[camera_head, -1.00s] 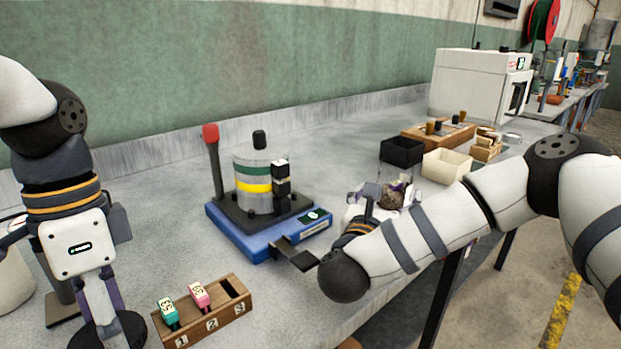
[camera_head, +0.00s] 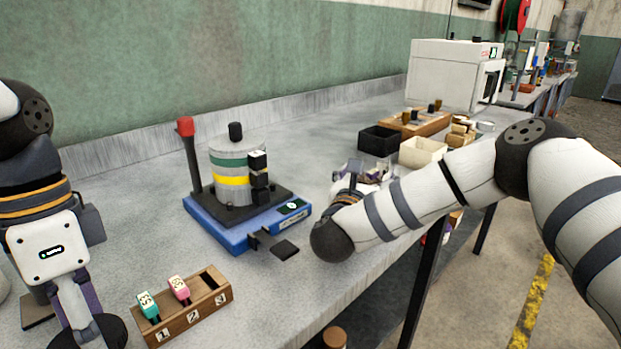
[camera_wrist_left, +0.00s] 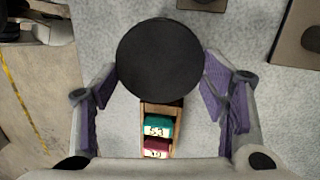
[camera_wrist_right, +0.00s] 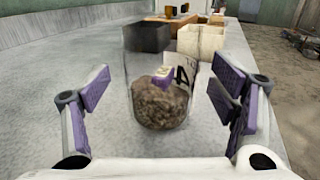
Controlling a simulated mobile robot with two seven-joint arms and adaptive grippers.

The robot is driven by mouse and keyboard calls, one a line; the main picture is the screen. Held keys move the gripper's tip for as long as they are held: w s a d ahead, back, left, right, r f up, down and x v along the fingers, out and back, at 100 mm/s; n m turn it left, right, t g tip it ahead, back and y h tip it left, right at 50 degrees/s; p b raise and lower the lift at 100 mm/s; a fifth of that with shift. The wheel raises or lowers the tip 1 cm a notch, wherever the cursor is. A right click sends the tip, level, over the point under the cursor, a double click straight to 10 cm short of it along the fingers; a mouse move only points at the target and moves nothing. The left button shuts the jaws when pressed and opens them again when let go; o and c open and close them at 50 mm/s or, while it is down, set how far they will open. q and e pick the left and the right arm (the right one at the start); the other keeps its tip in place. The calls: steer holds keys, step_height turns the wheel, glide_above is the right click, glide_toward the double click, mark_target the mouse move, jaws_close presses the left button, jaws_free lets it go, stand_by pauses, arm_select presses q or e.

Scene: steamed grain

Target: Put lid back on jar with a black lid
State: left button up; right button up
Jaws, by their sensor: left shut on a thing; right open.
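The black lid (camera_wrist_left: 160,60) is a round disc held between the purple-padded fingers of my left gripper (camera_wrist_left: 165,95). In the head view the lid (camera_head: 98,334) is at the bottom left, in the air near the wooden block, with my left gripper (camera_head: 80,305) above it. A clear jar (camera_wrist_right: 160,102) with brown grain stands uncovered on the bench in the right wrist view. A label and a small purple-and-white item show at it. My right gripper (camera_wrist_right: 165,95) is open, its fingers on either side of the jar, with visible gaps. In the head view my right gripper (camera_head: 362,172) largely hides the jar.
A blue-based device (camera_head: 240,236) with a grey cylinder and red-knobbed lever stands mid-bench. A wooden block (camera_head: 185,316) holds green and pink tags. A black bin (camera_head: 378,141) and cream bin (camera_head: 422,151) stand beyond the jar. A white oven (camera_head: 450,72) is farther back.

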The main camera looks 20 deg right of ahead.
steer(key=shift+w+d, duration=0.5)
steer(key=shift+d, duration=0.05)
steer(key=shift+r, duration=0.1)
steer(key=c, duration=1.5)
